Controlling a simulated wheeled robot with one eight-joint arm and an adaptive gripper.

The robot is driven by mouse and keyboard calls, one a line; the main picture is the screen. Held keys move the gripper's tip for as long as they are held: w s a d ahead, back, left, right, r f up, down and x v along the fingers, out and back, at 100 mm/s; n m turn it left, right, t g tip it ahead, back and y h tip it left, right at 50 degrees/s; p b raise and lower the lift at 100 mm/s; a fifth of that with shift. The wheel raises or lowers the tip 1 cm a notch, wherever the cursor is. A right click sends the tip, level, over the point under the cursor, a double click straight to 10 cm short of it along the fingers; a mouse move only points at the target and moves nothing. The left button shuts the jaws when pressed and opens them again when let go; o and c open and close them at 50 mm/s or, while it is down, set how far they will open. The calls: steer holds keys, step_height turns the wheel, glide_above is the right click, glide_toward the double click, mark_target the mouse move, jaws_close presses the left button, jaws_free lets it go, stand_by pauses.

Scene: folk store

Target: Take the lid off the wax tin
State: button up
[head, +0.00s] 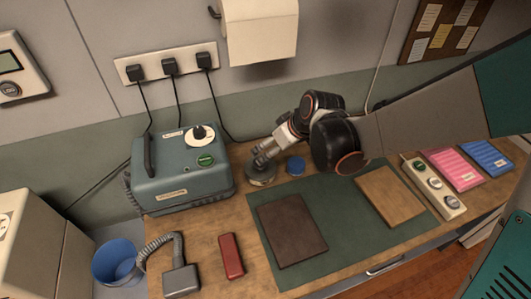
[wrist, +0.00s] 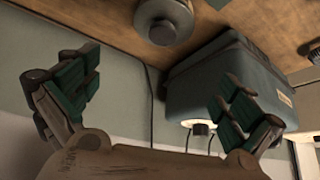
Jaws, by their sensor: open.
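The wax tin (head: 262,180) is a low, round grey tin on the wooden bench, between the blue-grey machine and the green mat. In the wrist view the tin (wrist: 182,8) shows at the top, with a round knob (wrist: 162,33) standing out from its lid. The lid appears to be on. My gripper (head: 264,160) is just above the tin in the head view and partly covers it. In the wrist view my gripper (wrist: 160,95) has its fingers spread wide with nothing between them. I cannot tell whether a finger touches the tin.
A blue-grey machine (head: 180,190) stands close on the left. A small blue round item (head: 295,165) is right beside the tin. The green mat (head: 335,215) in front holds a dark board (head: 292,230) and a tan board (head: 390,195). A red block (head: 231,256) lies at the front.

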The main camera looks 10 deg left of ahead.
steer(key=b, duration=0.3)
glide_above(267, 171)
step_height(267, 171, down, 8)
steer(key=shift+r, duration=0.25)
steer(key=shift+b+x, duration=1.25)
steer(key=shift+x, duration=1.85)
steer(key=shift+s+r, duration=0.1)
steer(key=shift+s, duration=0.1)
steer(key=c, duration=0.9)
